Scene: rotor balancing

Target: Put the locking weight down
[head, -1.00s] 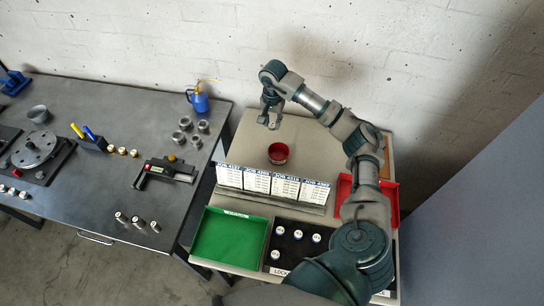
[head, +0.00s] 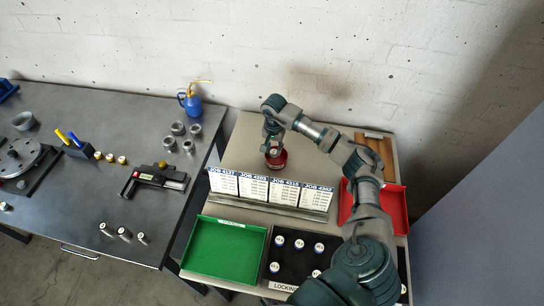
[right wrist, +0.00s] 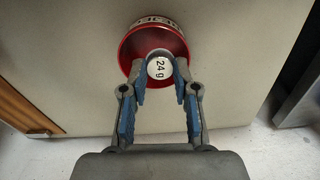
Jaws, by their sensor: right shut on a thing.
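The locking weight (right wrist: 159,68) has a white round top marked "24 g" in the right wrist view. My right gripper (right wrist: 160,80) is shut on it, with a blue-padded finger on each side. The weight is over or inside the mouth of a round red tin (right wrist: 133,43); how deep it sits I cannot tell. In the head view my right gripper (head: 273,143) is at the top of the red tin (head: 277,161), which stands behind the row of job cards. My left gripper is not in view.
The job cards (head: 268,189) stand just in front of the tin. A green tray (head: 225,249), a black insert with several white-topped weights (head: 299,244) and a red tray (head: 393,207) lie nearer. The dark bench (head: 110,185) at left holds tools and a blue oil can (head: 193,104).

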